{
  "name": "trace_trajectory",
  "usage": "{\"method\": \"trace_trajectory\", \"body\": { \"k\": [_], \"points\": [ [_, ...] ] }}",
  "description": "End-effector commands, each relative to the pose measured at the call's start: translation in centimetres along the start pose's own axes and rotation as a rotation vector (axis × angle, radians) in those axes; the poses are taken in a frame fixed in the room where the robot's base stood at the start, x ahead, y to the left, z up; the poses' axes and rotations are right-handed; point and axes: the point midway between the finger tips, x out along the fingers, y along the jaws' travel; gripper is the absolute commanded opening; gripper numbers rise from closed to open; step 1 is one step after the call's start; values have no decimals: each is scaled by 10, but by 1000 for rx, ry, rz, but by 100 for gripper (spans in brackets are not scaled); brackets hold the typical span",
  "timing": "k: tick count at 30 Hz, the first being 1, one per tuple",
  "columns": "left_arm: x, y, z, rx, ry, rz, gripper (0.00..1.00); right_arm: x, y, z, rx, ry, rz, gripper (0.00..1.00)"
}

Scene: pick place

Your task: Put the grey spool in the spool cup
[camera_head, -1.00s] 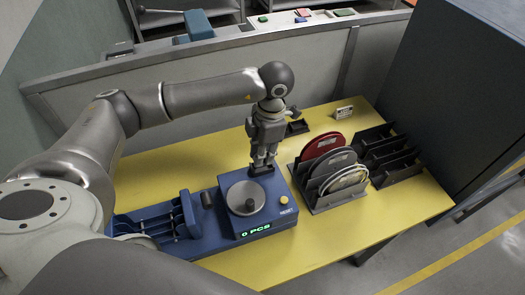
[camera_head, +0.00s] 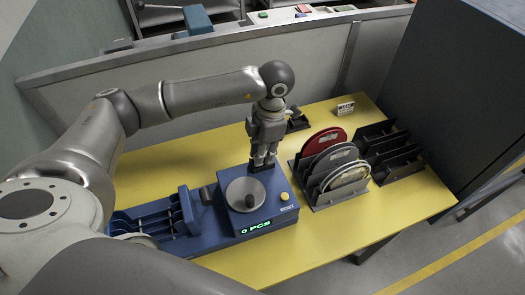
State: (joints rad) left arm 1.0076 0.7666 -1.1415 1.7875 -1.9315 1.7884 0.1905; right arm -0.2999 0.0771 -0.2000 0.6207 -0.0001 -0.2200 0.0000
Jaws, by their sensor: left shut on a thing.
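My left gripper (camera_head: 263,164) points straight down at the back edge of the blue counter unit (camera_head: 285,211). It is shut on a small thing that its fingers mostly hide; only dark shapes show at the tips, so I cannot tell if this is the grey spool. A round grey dish (camera_head: 234,194) sits on the counter unit in front of the gripper, with a dark round piece (camera_head: 250,201) in it. A short dark cylinder (camera_head: 207,194) stands to the dish's left. I cannot tell which is the spool cup. My right gripper is out of view.
A dark rack (camera_head: 327,203) right of the counter unit holds red (camera_head: 327,139) and grey discs. A black rack (camera_head: 411,172) stands beyond. A blue divided tray (camera_head: 153,215) is at left. A low wall (camera_head: 310,68) runs behind. The yellow table's front right is clear.

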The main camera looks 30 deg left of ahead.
Motion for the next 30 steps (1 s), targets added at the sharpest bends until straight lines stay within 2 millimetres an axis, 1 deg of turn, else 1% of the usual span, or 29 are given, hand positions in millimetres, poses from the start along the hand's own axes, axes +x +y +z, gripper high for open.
{"method": "trace_trajectory", "body": {
  "k": [7, 8, 13, 20, 23, 24, 30],
  "points": [
    [0, 0, 0, 0, 0, 0, 6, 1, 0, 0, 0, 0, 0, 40],
    [0, 0, 0, 0, 0, 0, 22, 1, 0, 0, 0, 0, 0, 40],
    [0, 0, 0, 0, 0, 0, 43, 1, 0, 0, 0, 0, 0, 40],
    [0, 0, 0, 0, 0, 0, 44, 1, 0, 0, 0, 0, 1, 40],
    [1, 0, 0, 0, 0, 0, 57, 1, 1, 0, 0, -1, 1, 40],
    [1, 0, 0, 0, 0, 0, 58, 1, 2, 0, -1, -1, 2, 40],
    [1, 0, 0, 0, 0, 0, 58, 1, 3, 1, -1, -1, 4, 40]
  ]
}}
